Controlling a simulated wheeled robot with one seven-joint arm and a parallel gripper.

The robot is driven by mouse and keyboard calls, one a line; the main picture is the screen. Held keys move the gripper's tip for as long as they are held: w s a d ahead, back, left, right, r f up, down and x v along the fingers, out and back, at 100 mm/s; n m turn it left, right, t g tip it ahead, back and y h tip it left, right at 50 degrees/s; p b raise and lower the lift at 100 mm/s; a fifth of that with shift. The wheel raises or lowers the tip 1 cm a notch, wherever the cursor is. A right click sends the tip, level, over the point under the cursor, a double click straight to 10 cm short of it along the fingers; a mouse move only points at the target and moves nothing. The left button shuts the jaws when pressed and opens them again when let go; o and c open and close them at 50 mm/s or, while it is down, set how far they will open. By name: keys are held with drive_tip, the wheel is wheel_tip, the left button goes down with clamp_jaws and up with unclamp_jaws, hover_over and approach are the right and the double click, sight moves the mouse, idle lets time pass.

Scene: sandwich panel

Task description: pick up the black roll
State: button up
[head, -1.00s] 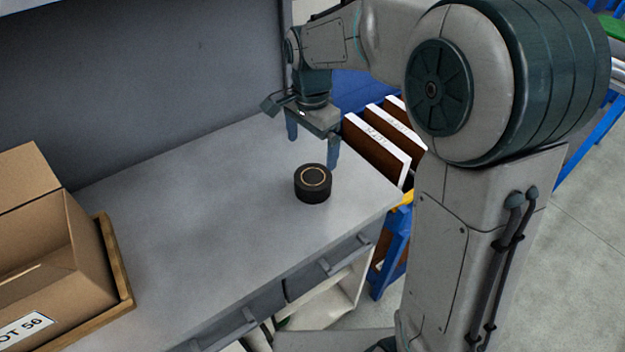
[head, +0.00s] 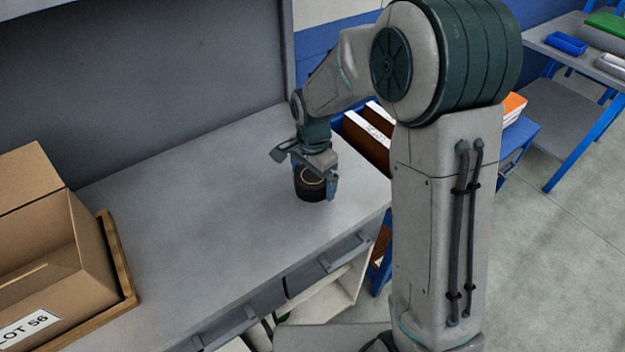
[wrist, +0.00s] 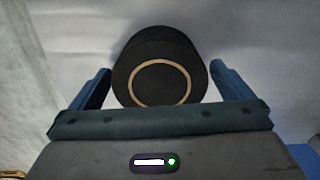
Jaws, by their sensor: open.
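The black roll (head: 309,188) stands upright on the grey worktop, near its right end, with a tan ring on its top face. My gripper (head: 315,184) is over the roll, pointing down, and partly hides it in the head view. In the wrist view the roll (wrist: 160,75) sits between the two blue fingers of my gripper (wrist: 160,85). The fingers are open, one on each side, with a visible gap on the right and a narrower one on the left.
A cardboard box (head: 40,235) rests in a wooden tray (head: 118,262) at the left of the worktop (head: 200,215). Brown binders (head: 366,138) stand just beyond the worktop's right end. A grey back panel (head: 140,80) rises behind. The middle of the worktop is clear.

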drive_tip(key=c, duration=0.9)
drive_tip(key=shift+r, duration=0.1)
drive_tip(key=shift+c, duration=0.2)
